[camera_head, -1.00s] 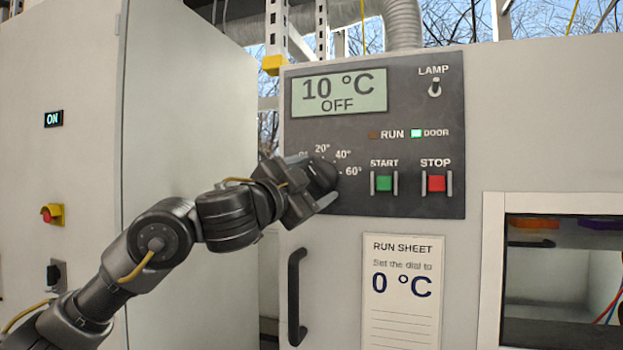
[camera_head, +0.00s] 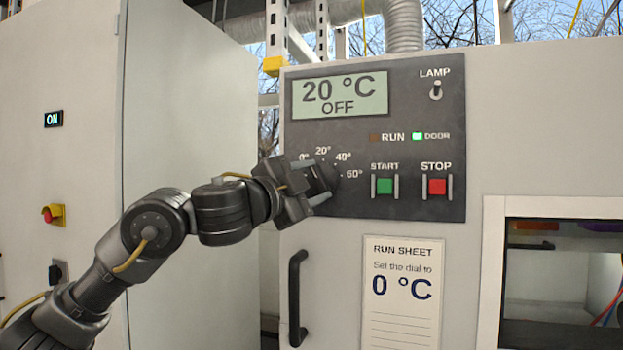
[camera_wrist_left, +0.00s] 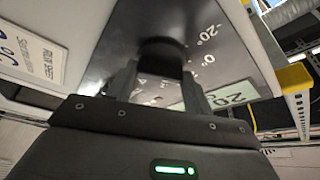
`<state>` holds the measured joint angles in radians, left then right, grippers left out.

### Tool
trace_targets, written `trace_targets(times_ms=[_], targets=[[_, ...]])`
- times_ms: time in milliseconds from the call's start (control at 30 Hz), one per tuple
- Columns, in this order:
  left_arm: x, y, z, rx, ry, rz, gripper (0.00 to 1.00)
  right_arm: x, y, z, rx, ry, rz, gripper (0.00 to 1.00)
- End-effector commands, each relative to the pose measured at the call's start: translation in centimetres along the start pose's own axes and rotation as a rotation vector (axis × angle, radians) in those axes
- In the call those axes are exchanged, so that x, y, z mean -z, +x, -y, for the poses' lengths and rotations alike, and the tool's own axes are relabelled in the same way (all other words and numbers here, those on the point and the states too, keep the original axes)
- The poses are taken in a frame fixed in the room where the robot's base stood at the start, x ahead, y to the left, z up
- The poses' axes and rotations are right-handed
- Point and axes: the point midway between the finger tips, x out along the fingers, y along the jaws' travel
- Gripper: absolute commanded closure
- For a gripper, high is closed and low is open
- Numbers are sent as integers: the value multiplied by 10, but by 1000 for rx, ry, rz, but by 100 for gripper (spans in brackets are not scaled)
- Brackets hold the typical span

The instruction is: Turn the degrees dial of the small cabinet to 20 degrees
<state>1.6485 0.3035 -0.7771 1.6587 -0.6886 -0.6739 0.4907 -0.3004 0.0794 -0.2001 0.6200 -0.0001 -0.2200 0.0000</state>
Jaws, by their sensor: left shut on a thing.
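The degrees dial (camera_head: 327,176) is a dark round knob on the dark control panel (camera_head: 400,205) of the small cabinet (camera_head: 470,150). Its scale shows 0°, 20°, 40° and 60° marks in the head view. The display (camera_head: 339,94) above reads 20 °C and OFF. My left gripper (camera_head: 314,181) is shut on the dial. The left wrist view also shows the dial (camera_wrist_left: 162,55) between the two fingers (camera_wrist_left: 158,88). The dial's pointer is hidden. My right gripper is not in view.
Right of the dial are the green START button (camera_head: 384,186), red STOP button (camera_head: 437,186) and LAMP switch (camera_head: 436,90). The DOOR light (camera_head: 417,136) is green. A run sheet (camera_head: 403,295) below reads 0 °C. A black door handle (camera_head: 297,297) stands below the gripper.

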Motion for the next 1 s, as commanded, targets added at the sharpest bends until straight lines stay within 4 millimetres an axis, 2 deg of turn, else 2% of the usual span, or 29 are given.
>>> trace_targets(times_ms=[100, 500, 1000], targets=[[1, 0, 4, -36, 86, 0, 72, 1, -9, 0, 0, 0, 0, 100], [2, 0, 6, -143, 346, 0, 72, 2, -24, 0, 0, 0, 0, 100], [1, 0, 4, -188, 453, 0, 72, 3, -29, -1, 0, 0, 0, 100]])
